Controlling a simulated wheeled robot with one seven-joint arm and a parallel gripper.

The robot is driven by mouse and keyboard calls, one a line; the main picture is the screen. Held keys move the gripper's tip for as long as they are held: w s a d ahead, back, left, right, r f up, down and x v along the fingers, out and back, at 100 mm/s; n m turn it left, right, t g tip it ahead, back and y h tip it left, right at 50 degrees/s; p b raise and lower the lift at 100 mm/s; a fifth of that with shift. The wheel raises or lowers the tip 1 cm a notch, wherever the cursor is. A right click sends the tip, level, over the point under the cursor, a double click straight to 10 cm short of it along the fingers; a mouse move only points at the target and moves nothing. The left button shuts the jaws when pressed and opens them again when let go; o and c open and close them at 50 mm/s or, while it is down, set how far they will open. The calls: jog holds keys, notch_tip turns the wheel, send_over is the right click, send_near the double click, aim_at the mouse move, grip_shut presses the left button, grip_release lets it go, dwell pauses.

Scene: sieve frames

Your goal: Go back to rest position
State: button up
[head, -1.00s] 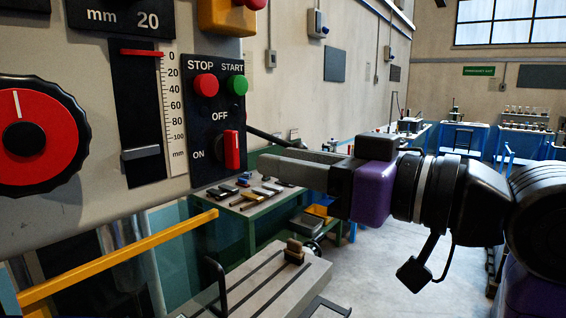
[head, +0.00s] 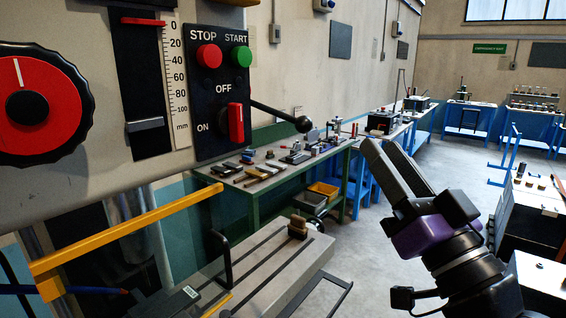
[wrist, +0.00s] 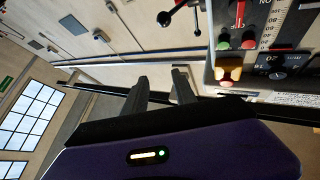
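My gripper (head: 383,147) is at the right of the head view, tilted up and to the left, well apart from the machine's control panel (head: 220,105). Its two fingers (wrist: 159,77) show with a gap between them and nothing in it. The panel has a red stop button (head: 209,56), a green start button (head: 240,57) and a red rotary switch (head: 235,123). The switch handle stands upright, under the word OFF.
A yellow bar (head: 130,232) and a slotted machine table (head: 275,265) stand below the panel. A black ball-ended lever (head: 303,124) sticks out right of it. A green bench (head: 262,180) with tools is behind. A dark cabinet (head: 530,245) stands right of my arm. Open floor lies between.

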jog(key=s+d+f+m+h, duration=0.25)
jog(key=s+f+h, duration=0.2)
jog(key=f, duration=0.55)
jog(key=s+d+f+m+h, duration=0.2)
jog(key=s+d+f+h, duration=0.3)
jog(key=f, duration=0.6)
jog(key=s+f+n+g, duration=0.1)
jog(key=s+f+g, duration=0.1)
jog(key=s+f, duration=0.4)
jog(key=s+a+f+n+g+y, duration=0.1)
jog(key=s+f+g, duration=0.2)
jog(key=s, duration=0.9)
jog(key=s+f+n+g, duration=0.1)
jog(key=s+f+g, duration=0.1)
jog(key=s+f, duration=0.6)
jog(key=shift+s+a+f+g, duration=0.25)
jog(key=shift+s+f+g, duration=0.1)
jog(key=shift+s, duration=0.6)
